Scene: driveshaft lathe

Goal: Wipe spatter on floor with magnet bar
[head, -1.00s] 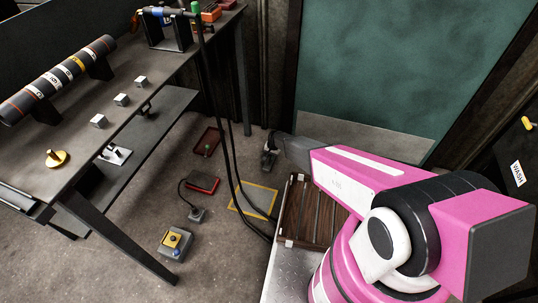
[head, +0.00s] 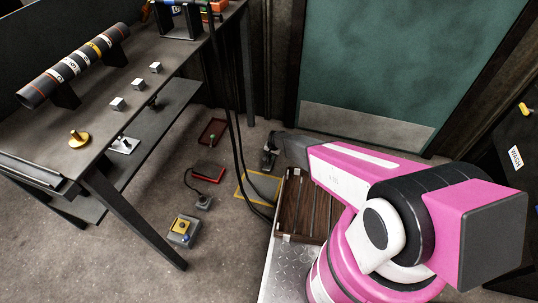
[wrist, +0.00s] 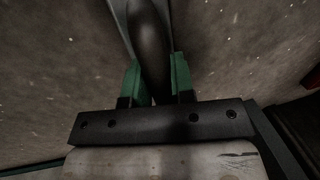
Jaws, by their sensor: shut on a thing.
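My gripper (wrist: 154,85) is shut on a dark, rounded bar-like thing (wrist: 150,45), which I take to be the magnet bar. In the head view my gripper (head: 268,160) is low over the floor, beside the door side of a yellow-outlined floor rectangle (head: 238,192). Small pale specks, likely the spatter, dot the floor (wrist: 235,30) on both sides of the bar in the wrist view. Contact between bar and floor cannot be told.
A workbench (head: 95,125) with a striped shaft (head: 72,68) stands at left. Dark cables (head: 236,120) hang near my gripper. A green door (head: 405,65) is behind.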

